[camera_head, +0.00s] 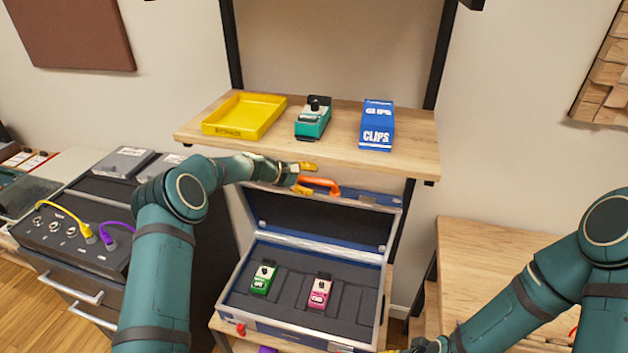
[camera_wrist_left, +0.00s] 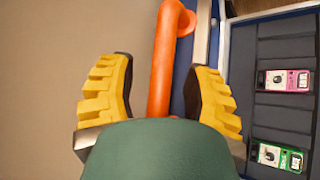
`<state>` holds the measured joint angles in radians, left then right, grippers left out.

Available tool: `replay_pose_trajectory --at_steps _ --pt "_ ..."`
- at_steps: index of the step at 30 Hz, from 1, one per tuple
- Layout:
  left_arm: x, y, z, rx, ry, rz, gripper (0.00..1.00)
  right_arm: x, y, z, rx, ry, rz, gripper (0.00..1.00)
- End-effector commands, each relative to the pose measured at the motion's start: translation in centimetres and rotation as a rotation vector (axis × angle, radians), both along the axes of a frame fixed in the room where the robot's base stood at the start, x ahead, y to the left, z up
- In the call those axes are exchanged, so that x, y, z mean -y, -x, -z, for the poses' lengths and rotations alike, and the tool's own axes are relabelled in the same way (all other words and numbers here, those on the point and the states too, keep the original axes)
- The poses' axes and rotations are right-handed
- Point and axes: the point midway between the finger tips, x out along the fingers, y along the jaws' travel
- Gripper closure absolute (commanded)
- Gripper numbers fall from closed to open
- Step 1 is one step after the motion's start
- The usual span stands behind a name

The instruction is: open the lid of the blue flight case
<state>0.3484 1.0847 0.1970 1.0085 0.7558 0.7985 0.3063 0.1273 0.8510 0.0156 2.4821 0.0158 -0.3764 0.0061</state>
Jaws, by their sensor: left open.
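The blue flight case (camera_head: 301,334) sits on a low wooden surface at bottom centre. Its lid (camera_head: 318,224) stands raised at the back, showing the dark lining inside. An orange handle (camera_head: 320,184) is on the lid's top edge. My left gripper (camera_head: 304,178) is at that handle, with its yellow fingers open. In the left wrist view the orange handle (camera_wrist_left: 164,62) lies between the two fingers, with gaps on both sides. My right gripper (camera_head: 412,346) is low at the picture's bottom edge, mostly cut off; its jaws cannot be made out.
A green pedal (camera_head: 263,278) and a pink pedal (camera_head: 320,291) lie in the case. The shelf above holds a yellow tray (camera_head: 244,115), a teal pedal (camera_head: 313,120) and a blue clips box (camera_head: 377,126). A black patch unit (camera_head: 72,240) stands left, a wooden surface (camera_head: 497,258) right.

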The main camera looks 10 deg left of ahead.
Motion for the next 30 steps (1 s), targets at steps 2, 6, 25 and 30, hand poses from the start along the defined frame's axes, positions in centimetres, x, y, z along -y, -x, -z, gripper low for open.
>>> replay_pose_trajectory --at_steps 2,6,25,30 --pt "-1.2 0.7 -1.0 0.002 0.0 -0.003 0.5 0.0 0.0 0.0 0.0 0.0 0.0 0.53" --pt "-3.5 2.3 -2.1 0.003 0.001 -0.005 0.5 0.0 0.0 0.0 0.0 0.0 0.0 0.53" --pt "-12.0 8.4 -2.1 0.004 0.004 0.0 0.5 0.0 0.0 0.0 0.0 0.0 0.0 0.53" --pt "-12.3 8.6 -2.1 0.005 0.003 0.0 0.5 0.0 0.0 0.0 0.0 0.0 0.0 0.53"
